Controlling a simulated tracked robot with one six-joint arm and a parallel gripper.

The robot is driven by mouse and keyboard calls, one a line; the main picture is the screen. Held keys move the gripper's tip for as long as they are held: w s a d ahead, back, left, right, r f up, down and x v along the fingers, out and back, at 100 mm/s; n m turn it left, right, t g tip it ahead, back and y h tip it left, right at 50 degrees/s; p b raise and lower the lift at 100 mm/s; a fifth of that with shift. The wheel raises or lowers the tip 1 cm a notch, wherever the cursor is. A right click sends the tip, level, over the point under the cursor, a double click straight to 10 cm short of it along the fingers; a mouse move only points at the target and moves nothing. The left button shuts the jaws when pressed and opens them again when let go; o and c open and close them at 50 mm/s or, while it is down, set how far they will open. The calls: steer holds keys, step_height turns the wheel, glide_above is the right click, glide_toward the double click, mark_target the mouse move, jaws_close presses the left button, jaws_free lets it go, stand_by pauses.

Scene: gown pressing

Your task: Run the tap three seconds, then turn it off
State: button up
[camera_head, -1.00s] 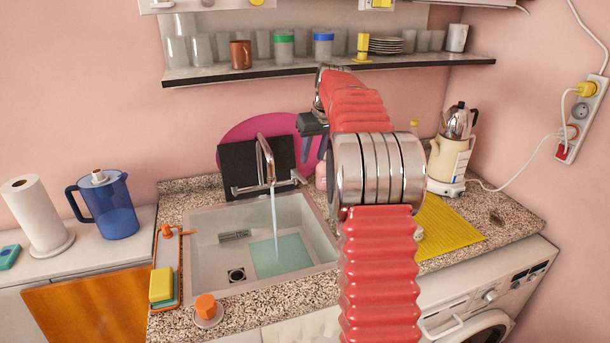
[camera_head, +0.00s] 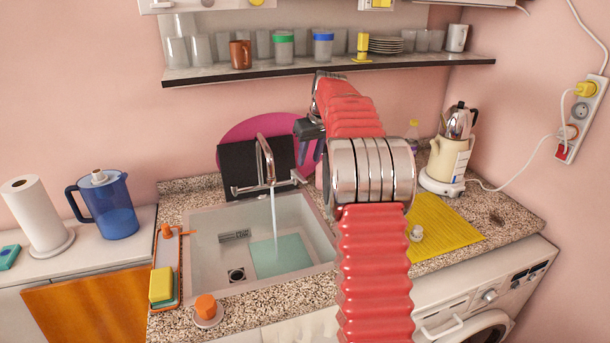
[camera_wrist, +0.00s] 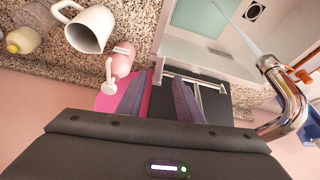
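The chrome tap (camera_head: 266,162) stands behind the sink (camera_head: 318,232), and a stream of water (camera_head: 274,215) runs from its spout into the basin. A short chrome handle (camera_head: 297,178) sticks out at the tap's right side. In the wrist view, the tap's spout (camera_wrist: 291,100) is at the right with the water running, and its chrome bar (camera_wrist: 195,80) lies near the fingertips. My gripper (camera_head: 310,160) is just right of the tap handle, pointing down. Its two dark fingers also show apart in the wrist view (camera_wrist: 168,85), with nothing held between them. Contact with the handle cannot be told.
A black board (camera_head: 240,160) and a magenta round tray (camera_head: 235,133) stand behind the tap. A pink bottle (camera_wrist: 122,60) and a white mug (camera_wrist: 90,30) are close to my gripper. A yellow mat (camera_head: 455,228) and a kettle (camera_head: 447,160) are at the right.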

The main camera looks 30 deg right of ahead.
mark_target(303, 179)
steer(key=x, duration=0.9)
steer(key=shift+w+f, duration=0.1)
steer(key=shift+f, duration=0.1)
jaws_close()
stand_by(0.4)
